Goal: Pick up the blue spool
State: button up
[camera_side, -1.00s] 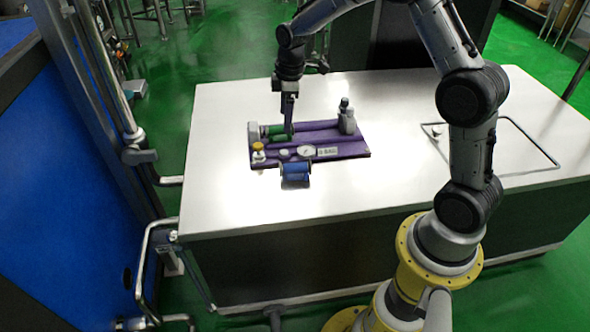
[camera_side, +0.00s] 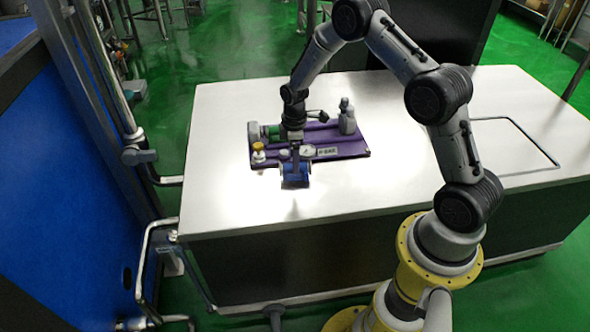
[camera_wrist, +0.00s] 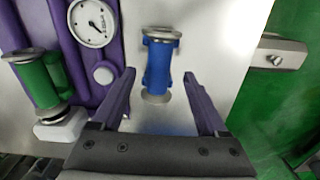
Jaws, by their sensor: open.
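The blue spool (camera_side: 289,178) has silver end caps and lies on the bare metal table just in front of the purple board. In the side view my gripper (camera_side: 296,172) is over it and hides part of it. In the wrist view the blue spool (camera_wrist: 159,62) appears between and ahead of the two purple fingers of my gripper (camera_wrist: 160,77). The fingers are open and empty, spread on either side of the spool. I cannot tell how high they are above it.
The purple board (camera_side: 352,150) carries a white dial gauge (camera_wrist: 91,22), a green spool (camera_wrist: 39,81), a yellow-topped fitting (camera_side: 258,152) and a grey bottle-like part (camera_side: 347,118). The metal table (camera_side: 400,185) is clear to the right and front.

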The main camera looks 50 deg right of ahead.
jog(key=shift+d+f, duration=0.15)
jog(key=shift+f, duration=2.2)
grip_shut()
